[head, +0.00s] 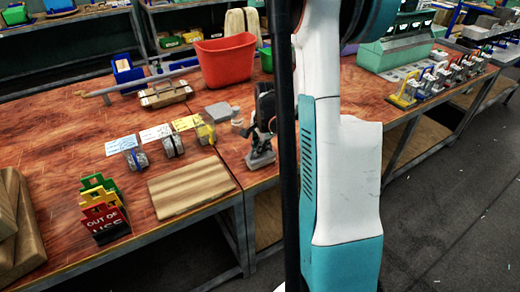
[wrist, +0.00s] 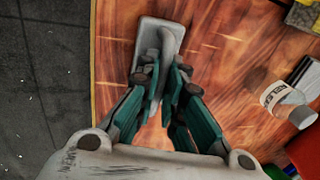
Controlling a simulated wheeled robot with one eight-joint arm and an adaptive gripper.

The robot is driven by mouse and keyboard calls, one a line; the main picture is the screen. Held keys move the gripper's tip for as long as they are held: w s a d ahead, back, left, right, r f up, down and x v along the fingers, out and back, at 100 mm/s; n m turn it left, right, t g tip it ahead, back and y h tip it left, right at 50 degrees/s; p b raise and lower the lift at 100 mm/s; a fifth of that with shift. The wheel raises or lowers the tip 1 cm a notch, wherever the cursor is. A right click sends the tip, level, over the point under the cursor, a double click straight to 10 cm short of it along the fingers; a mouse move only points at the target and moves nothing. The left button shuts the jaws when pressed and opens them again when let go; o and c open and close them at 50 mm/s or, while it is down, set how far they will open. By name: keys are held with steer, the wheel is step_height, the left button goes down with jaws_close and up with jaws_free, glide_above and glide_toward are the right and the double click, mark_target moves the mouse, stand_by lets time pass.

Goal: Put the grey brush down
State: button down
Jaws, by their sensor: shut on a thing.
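The grey brush (wrist: 148,38) has a flat plate with a raised handle. My gripper (wrist: 160,82) is shut on the handle in the wrist view, its dark fingers on both sides. In the head view my gripper (head: 262,128) points down over the front of the wooden table, with the brush (head: 261,158) under it near the table's front edge. I cannot tell whether the brush touches the table top. My fingers hide part of its handle.
A wooden board (head: 190,187) lies left of the brush. A grey block (head: 218,111) and a red bin (head: 225,61) are behind. A white bottle (wrist: 283,95) lies right in the wrist view.

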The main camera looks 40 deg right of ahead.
mark_target(263, 159)
steer(key=shift+r, duration=0.1)
steer(key=shift+f, duration=0.2)
steer(key=c, duration=1.7)
jaws_free()
steer(key=shift+r, duration=0.15)
step_height(263, 159, up, 12)
steer(key=s+p, duration=0.2)
steer(key=p, duration=0.2)
steer(key=shift+s+a, duration=0.2)
steer(key=shift+a, duration=0.1)
